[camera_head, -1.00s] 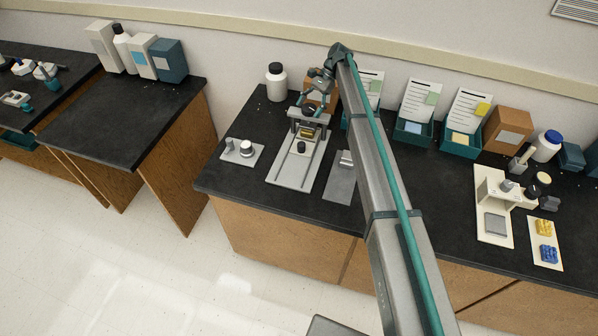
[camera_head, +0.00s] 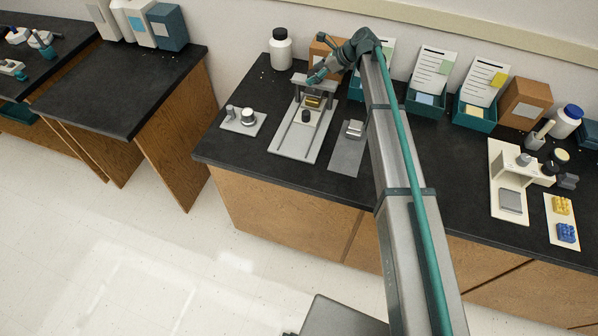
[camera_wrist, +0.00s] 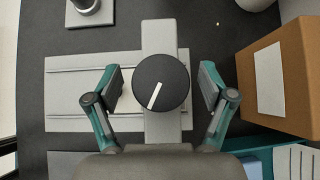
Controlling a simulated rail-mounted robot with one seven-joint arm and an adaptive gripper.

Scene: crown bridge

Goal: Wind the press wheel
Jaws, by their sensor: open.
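The press wheel (camera_wrist: 161,82) is a round dark knob with a white line, on top of the press. In the wrist view its line points down and slightly left. The press frame (camera_wrist: 158,35) is a grey bar beneath it; in the head view the press (camera_head: 315,82) stands at the back of its pale base plate (camera_head: 290,143). My gripper (camera_wrist: 161,85) is open, its two fingers on the left and right of the wheel, with gaps visible on both sides. In the head view my wrist partly hides the wheel.
A brown box (camera_wrist: 280,80) stands close right of my gripper in the wrist view. A small plate with metal pieces (camera_head: 243,121) lies to the left, and a grey plate (camera_head: 346,155) to the right.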

